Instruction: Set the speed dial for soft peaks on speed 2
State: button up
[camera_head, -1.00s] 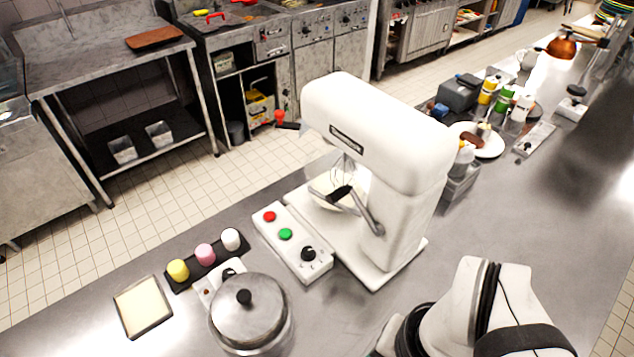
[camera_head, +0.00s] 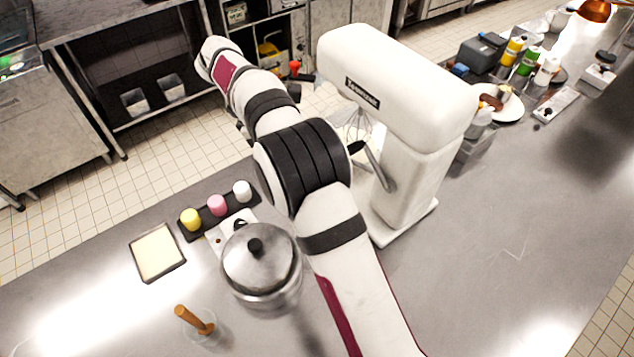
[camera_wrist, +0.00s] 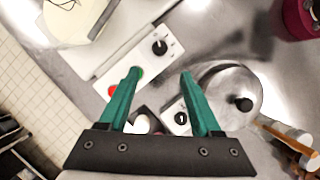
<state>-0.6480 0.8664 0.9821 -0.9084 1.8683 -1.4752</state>
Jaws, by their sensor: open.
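The white mixer (camera_head: 400,90) stands on the steel counter, its whisk partly showing behind my arm. Its control box is hidden by my arm in the head view. In the wrist view the white control box (camera_wrist: 130,68) shows a black speed dial (camera_wrist: 159,47) with marks around it, a green button partly covered by my left finger, and a red button (camera_wrist: 113,90). My gripper (camera_wrist: 160,74) is open and empty, with green fingers. The dial appears just beyond the fingertips in the picture, between them. I see no contact. The dial's marks are too small to read.
A lidded pot (camera_head: 261,262) stands beside my arm; a small white unit with a second black knob (camera_wrist: 181,118) is by it. A rack with yellow, pink and white items (camera_head: 217,206), a shallow tray (camera_head: 157,252) and a wooden-handled tool (camera_head: 194,319) are nearby.

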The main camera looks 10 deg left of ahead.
jog(key=x, duration=1.4)
jog(key=shift+a, duration=0.1)
jog(key=shift+r, duration=0.1)
grip_shut()
